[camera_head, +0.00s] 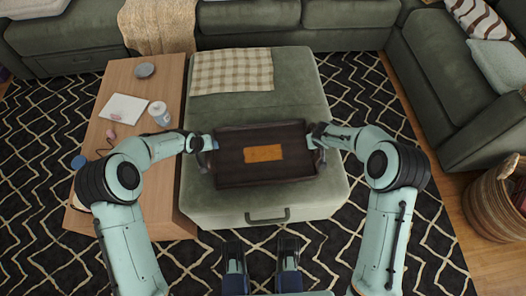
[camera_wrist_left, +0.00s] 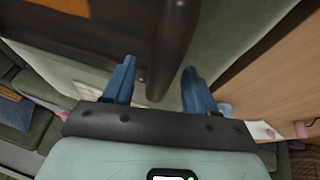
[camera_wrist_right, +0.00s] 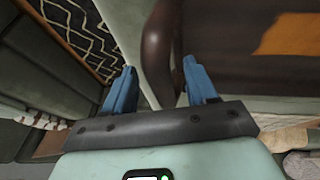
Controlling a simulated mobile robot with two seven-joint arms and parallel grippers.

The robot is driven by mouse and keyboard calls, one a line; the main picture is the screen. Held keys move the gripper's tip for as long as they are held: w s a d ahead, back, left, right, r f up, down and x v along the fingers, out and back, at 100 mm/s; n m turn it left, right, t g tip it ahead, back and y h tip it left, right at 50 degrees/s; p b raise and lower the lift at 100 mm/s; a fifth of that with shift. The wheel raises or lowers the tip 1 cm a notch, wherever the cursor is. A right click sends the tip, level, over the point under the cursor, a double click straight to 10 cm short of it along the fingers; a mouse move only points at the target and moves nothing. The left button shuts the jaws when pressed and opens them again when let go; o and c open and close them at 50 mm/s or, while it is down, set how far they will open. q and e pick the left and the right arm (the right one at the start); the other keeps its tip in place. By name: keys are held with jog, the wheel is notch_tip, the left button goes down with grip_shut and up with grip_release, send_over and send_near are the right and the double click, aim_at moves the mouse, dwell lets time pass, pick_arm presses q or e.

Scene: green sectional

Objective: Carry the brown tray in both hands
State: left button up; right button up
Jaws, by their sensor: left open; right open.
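The brown tray (camera_head: 228,172) lies on the green ottoman in the head view, with a flat orange-brown piece (camera_head: 263,153) on its floor. My left gripper (camera_head: 211,143) is at the tray's left side. In the left wrist view its blue fingers (camera_wrist_left: 156,85) are apart, with the dark tray wall (camera_wrist_left: 172,45) reaching down between them. My right gripper (camera_head: 312,141) is at the tray's right side. In the right wrist view its blue fingers (camera_wrist_right: 158,85) are apart, with the tray's rounded side wall (camera_wrist_right: 160,50) reaching between them. Whether any finger touches the tray cannot be told.
The ottoman (camera_head: 260,215) has a checked cloth (camera_head: 232,71) at its back. A wooden table (camera_head: 115,80) on the left holds a jar (camera_head: 159,113), paper (camera_head: 123,109) and a grey disc (camera_head: 145,70). Green sofas (camera_head: 460,80) stand behind and right; a basket (camera_head: 492,205) stands far right.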

pick_arm(q)
jog(key=shift+x, duration=1.4)
pick_arm(e)
jog(key=shift+x, duration=1.4)
pick_arm(q)
grip_shut()
pick_arm(e)
grip_shut()
pick_arm(q)
jog(key=shift+r, duration=0.1)
pick_arm(e)
jog(key=shift+r, duration=0.1)
